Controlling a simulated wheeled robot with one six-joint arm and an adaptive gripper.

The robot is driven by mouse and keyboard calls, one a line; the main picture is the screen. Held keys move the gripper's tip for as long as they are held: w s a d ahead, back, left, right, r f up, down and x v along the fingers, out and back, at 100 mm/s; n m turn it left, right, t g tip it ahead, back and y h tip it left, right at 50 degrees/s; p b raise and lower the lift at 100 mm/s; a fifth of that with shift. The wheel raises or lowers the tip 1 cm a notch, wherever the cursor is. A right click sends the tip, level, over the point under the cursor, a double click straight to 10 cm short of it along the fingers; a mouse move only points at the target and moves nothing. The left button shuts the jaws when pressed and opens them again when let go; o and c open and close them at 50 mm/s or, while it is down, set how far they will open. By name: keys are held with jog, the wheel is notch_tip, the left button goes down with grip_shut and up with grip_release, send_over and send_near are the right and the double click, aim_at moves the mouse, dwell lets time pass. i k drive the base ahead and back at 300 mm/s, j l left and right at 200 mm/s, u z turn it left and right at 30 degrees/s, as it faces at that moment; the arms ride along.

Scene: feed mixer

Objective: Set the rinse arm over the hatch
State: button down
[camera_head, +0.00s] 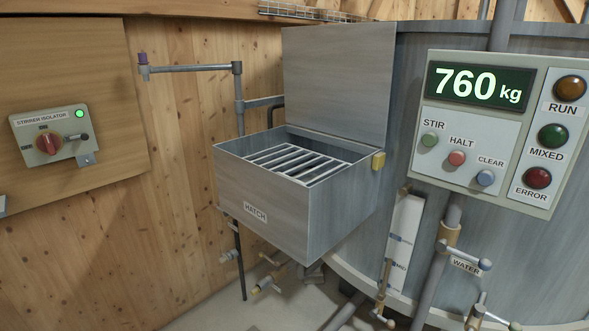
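The rinse arm (190,68) is a thin grey horizontal pipe at the upper left, on an upright pipe (239,105) beside the hatch. The hatch (262,207) is a grey metal box labelled HATCH. Its lid (338,80) stands raised at the back, and a barred grate (297,162) shows inside the opening. Nothing is over the grate. My gripper is not in view.
The stirrer isolator (50,137), with a red knob and lit green lamp, is on the left wall. A control panel (487,130) reading 760 kg stands at the right, before the grey tank (400,110). Valves and pipes, including a WATER valve (465,254), are lower right.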

aim_at(237, 67)
jog(key=u, duration=0.3)
jog(key=i+j+u, duration=0.3)
jog(key=i+j, duration=0.25)
jog(key=i+j+u, duration=0.35)
jog(key=i, duration=0.25)
jog(key=j, duration=0.1)
